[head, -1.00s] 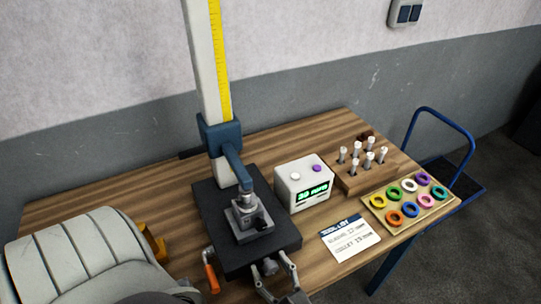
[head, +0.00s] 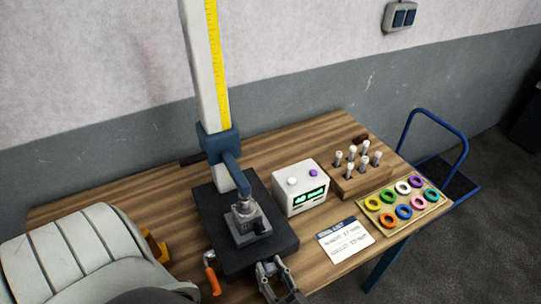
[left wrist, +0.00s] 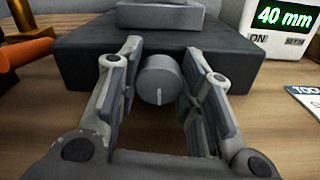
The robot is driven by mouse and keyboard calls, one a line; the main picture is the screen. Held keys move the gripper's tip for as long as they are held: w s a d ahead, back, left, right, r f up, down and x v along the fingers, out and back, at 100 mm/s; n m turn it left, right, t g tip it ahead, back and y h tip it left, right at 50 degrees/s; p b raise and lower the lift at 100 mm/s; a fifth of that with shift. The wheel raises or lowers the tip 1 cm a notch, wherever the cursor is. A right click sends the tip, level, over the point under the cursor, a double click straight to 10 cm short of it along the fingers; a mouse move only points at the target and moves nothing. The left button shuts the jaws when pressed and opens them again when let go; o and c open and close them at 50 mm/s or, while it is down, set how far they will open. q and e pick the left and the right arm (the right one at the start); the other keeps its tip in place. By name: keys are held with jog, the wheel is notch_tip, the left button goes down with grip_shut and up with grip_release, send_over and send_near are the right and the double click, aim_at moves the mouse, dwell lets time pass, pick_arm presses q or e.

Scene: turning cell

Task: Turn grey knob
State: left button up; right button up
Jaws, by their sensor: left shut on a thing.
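The grey knob (left wrist: 160,79) is on the front face of the black base (head: 217,236) of the measuring stand. A light line on the knob points downward in the left wrist view. My left gripper (head: 268,267) is at the front of the base, with one finger on each side of the knob. In the left wrist view, my left gripper (left wrist: 158,88) is shut on the knob. My right gripper is not in view.
A white display box (head: 287,203) reads 40 mm in the left wrist view (left wrist: 285,17). An orange-handled lever (head: 212,280) is left of the gripper. A paper card (head: 345,241), a pin block (head: 375,180) and a ring tray (head: 440,207) stand to the right.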

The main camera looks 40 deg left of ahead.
aim_at(271, 270)
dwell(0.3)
pick_arm(q)
jog(key=o, duration=1)
jog(key=shift+o, duration=0.2)
jog(key=shift+r, duration=5.05)
